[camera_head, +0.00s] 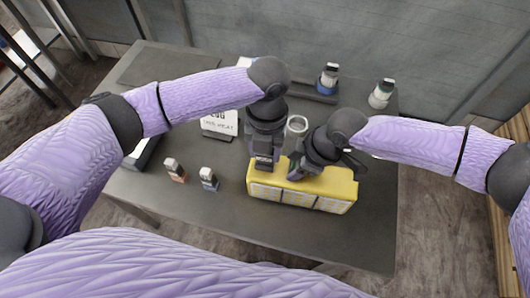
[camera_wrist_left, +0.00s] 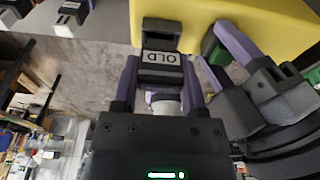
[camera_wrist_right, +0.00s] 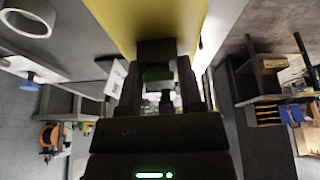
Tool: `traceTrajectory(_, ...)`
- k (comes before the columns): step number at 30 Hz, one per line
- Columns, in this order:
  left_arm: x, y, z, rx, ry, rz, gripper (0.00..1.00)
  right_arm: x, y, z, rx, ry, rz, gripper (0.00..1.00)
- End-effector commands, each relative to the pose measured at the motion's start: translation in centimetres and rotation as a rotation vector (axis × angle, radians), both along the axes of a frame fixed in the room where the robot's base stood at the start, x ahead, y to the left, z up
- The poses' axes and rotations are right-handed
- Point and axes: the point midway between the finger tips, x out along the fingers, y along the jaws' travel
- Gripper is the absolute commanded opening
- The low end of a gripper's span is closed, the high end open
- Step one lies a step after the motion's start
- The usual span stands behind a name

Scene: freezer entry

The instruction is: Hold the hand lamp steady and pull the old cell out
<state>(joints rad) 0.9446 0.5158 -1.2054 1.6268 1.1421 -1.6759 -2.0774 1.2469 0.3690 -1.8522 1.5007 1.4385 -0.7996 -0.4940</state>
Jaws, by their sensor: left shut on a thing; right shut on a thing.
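The yellow boxy body with pale front panels, which looks like the hand lamp (camera_head: 333,187), lies on the dark table. My left gripper (camera_head: 264,162) is at its left end. In the left wrist view my left gripper (camera_wrist_left: 160,82) is shut on a dark block labelled OLD, the old cell (camera_wrist_left: 160,58), right beside the yellow body (camera_wrist_left: 270,22). I cannot tell how far the cell sits inside it. My right gripper (camera_head: 297,170) is at the middle of the yellow body. In the right wrist view it is shut on a dark and green part (camera_wrist_right: 158,75) against the yellow body.
Two small cells with orange (camera_head: 175,170) and blue (camera_head: 208,179) bands stand left of the lamp. The table's front right is clear.

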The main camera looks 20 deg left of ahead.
Motion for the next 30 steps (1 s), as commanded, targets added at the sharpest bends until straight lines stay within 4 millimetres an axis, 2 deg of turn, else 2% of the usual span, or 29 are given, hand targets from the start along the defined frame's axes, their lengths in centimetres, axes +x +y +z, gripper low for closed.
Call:
traceTrajectory(3, 0.1, 0.0, 3.4, -0.002, -0.008, -0.002, 0.00, 0.0, 0.0, 0.1, 0.001, -0.001, 0.000, 0.00)
traceTrajectory(6, 0.1, 0.0, 5.8, -0.002, -0.005, 0.000, 0.00, 0.0, 0.0, 0.1, 0.001, -0.001, 0.000, 0.00)
traceTrajectory(9, 0.1, 0.0, 7.4, -0.001, -0.003, 0.000, 0.00, 0.0, 0.0, 0.1, 0.001, -0.001, 0.000, 0.00)
traceTrajectory(12, 0.0, 0.0, 8.1, -0.001, -0.002, 0.001, 0.00, 0.0, 0.0, 0.1, 0.001, -0.001, 0.000, 0.00)
traceTrajectory(18, 0.0, 0.0, 8.2, 0.000, -0.001, 0.001, 0.00, 0.0, 0.0, 0.0, 0.001, -0.001, 0.000, 0.00)
traceTrajectory(19, 0.0, 0.0, 8.2, -0.001, -0.001, 0.001, 0.00, 0.0, 0.0, 0.0, 0.001, -0.001, 0.000, 0.53)
traceTrajectory(24, 0.0, 0.0, 8.1, -0.001, -0.001, 0.001, 0.00, 0.0, 0.0, 0.0, 0.001, 0.000, 0.000, 0.88)
traceTrajectory(29, 0.0, 0.0, 8.1, -0.001, -0.001, 0.001, 0.00, 0.0, 0.0, 0.0, 0.000, 0.000, 0.000, 0.88)
traceTrajectory(30, 0.0, 0.0, 8.1, -0.001, -0.001, 0.001, 0.00, 0.0, 0.0, 0.0, 0.000, 0.000, 0.000, 0.94)
